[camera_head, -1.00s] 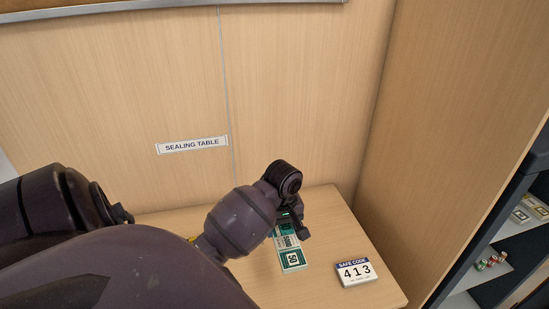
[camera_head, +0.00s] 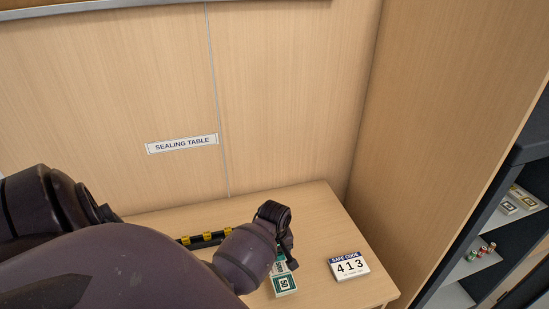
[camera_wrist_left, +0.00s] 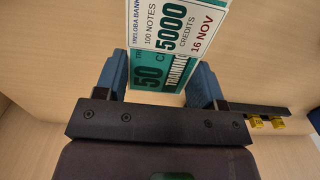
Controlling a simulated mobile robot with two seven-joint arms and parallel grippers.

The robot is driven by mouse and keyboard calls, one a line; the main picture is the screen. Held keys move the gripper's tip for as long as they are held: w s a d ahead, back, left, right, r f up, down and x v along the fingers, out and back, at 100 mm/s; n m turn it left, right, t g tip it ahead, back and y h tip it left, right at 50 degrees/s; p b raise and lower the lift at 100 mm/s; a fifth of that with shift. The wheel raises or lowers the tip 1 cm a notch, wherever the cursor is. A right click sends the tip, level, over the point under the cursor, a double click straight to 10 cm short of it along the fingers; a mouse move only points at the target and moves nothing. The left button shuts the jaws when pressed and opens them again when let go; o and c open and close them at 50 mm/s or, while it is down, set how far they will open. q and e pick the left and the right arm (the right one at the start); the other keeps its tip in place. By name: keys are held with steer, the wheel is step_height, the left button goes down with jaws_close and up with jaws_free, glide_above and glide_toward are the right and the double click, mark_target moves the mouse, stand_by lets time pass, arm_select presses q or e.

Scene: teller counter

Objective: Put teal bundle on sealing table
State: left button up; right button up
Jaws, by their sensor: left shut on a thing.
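The teal bundle (camera_head: 284,285), a banknote block with a white label, shows just in front of my left wrist in the head view. In the left wrist view the bundle (camera_wrist_left: 156,78) lies between the two blue-grey fingers of my left gripper (camera_wrist_left: 158,84), which is shut on it. The sealing table (camera_head: 312,208) is a light wood top under a wall sign reading SEALING TABLE (camera_head: 181,144). The bundle is over the table; whether it touches the top cannot be told. My arm hides part of the bundle and table. My right gripper is not in view.
A SAFE CODE 413 card (camera_head: 349,264) stands on the table, right of the bundle. A black strip with yellow pieces (camera_head: 205,238) lies toward the back left. A wood panel (camera_head: 430,130) closes the right side, with shelves (camera_head: 475,265) beyond it. The back right tabletop is clear.

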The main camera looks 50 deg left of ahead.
arm_select(q)
steer(key=shift+f, duration=2.2)
steer(key=shift+f, duration=0.1)
steer(key=o, duration=1)
steer(key=shift+c, duration=0.2)
